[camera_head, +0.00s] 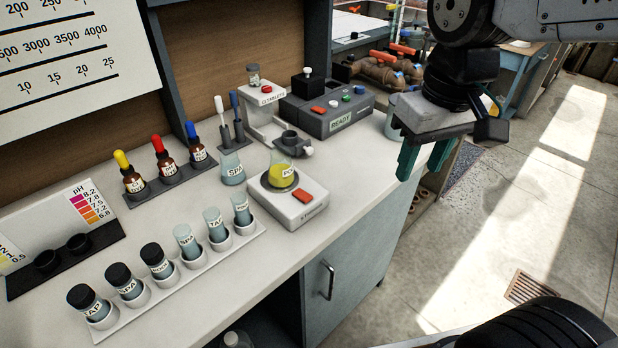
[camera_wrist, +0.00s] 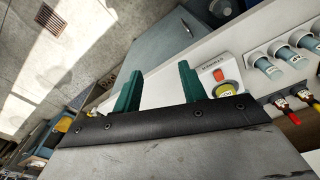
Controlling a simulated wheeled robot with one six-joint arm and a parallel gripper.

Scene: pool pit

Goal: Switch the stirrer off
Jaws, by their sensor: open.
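The stirrer (camera_head: 287,209) is a white box on the bench with a red-orange switch (camera_head: 303,196) on its top at the front right. A flask of yellow liquid (camera_head: 282,174) stands on its dark round plate. In the wrist view the stirrer (camera_wrist: 212,66) shows beyond the fingers, with its red switch (camera_wrist: 218,75) and part of the yellow flask (camera_wrist: 224,90). My gripper (camera_head: 424,160) is open and empty, with green fingers pointing down, to the right of the stirrer and above the bench's right end. The switch's position cannot be told.
A grey box with a READY display (camera_head: 335,115) and coloured buttons stands behind. A clear flask (camera_head: 232,170) is left of the stirrer. Bare bench (camera_head: 345,170) lies between stirrer and gripper.

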